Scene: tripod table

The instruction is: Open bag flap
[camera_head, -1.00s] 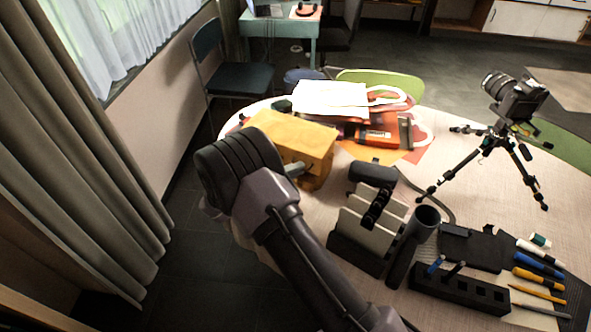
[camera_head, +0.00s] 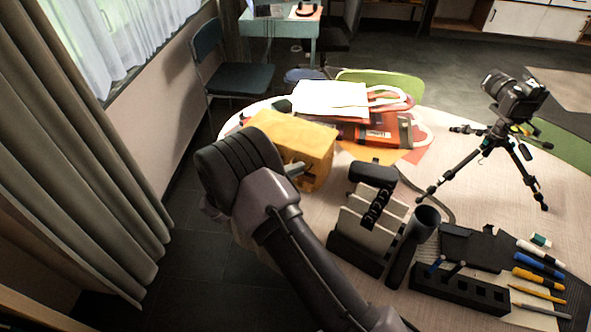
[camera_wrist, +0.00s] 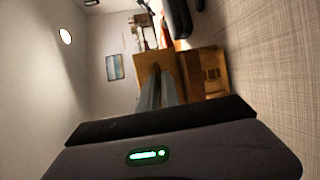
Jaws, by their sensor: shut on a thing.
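A tan-yellow bag (camera_head: 302,135) sits on the left part of the round table, its top lit and its side darker. It also shows in the wrist view as an orange panel (camera_wrist: 190,65) beside a browner part. My gripper (camera_head: 296,169) reaches the bag's near side, partly hidden by my wrist. In the wrist view its two grey fingers (camera_wrist: 157,72) lie close together against the orange panel. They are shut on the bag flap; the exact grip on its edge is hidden. How far the flap is lifted cannot be told.
A black organizer (camera_head: 358,245) stands right of my arm. A camera tripod (camera_head: 492,140) stands at the right. Papers (camera_head: 330,97) and a red-orange bag (camera_head: 385,130) lie behind. A pen block (camera_head: 460,288) is near the front edge. A curtain (camera_head: 70,170) hangs left.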

